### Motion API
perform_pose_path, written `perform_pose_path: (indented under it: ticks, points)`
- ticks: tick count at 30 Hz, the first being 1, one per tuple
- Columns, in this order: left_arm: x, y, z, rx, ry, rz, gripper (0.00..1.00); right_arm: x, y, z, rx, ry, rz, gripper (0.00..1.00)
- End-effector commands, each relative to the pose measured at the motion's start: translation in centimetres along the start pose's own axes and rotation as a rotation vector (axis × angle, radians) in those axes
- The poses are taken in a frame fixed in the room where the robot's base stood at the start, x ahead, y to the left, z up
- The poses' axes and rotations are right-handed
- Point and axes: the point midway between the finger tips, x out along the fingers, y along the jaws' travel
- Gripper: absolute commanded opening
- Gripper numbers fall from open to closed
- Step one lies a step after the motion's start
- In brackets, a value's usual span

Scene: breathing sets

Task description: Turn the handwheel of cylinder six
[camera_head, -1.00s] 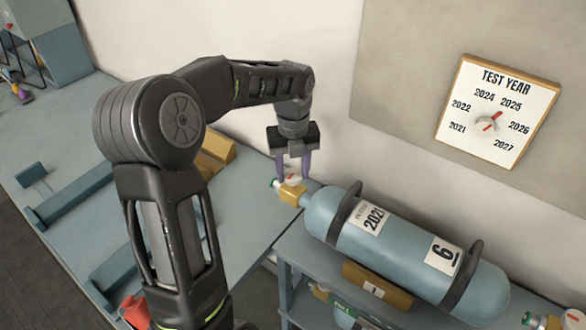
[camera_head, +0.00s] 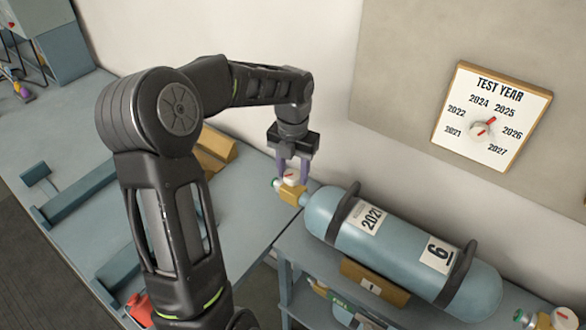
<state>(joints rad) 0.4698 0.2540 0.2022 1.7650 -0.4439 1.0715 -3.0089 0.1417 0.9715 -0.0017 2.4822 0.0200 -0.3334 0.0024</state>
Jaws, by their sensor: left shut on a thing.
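Cylinder six (camera_head: 405,250) is a blue-grey cylinder marked "6" and "2021". It lies on its side on a rack, with its valve end to the left. The handwheel (camera_head: 291,179) is white with a red mark and sits on top of the brass-coloured valve (camera_head: 291,194). My left gripper (camera_head: 292,178) points down from above, with its purple fingers on either side of the handwheel, shut on it. The fingers partly hide the handwheel's sides. My right gripper is not in view.
A "TEST YEAR" dial board (camera_head: 490,116) hangs on the wall at right. Another valve (camera_head: 550,319) shows at the lower right edge. The blue-grey bench (camera_head: 235,215) left of the rack holds a yellow-brown block (camera_head: 213,150). A red object (camera_head: 139,308) is partly hidden by my arm.

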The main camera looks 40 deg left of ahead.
Motion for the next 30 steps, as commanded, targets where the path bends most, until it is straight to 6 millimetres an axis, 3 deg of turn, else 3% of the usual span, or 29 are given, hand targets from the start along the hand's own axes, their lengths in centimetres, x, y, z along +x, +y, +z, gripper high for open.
perform_pose_path:
  ticks: [10,11,18,30]
  points:
    - [-0.11,0.02,0.11,0.002,-0.004,0.001,0.03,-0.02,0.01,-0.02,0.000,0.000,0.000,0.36]
    - [-0.11,0.02,0.11,0.002,-0.004,0.001,0.45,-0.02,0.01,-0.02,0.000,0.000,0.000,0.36]
    - [-0.05,0.01,0.05,0.002,-0.002,0.000,0.65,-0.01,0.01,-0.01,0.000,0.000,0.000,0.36]
    - [-0.78,0.04,0.05,0.001,-0.002,0.000,0.66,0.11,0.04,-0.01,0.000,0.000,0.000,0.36]
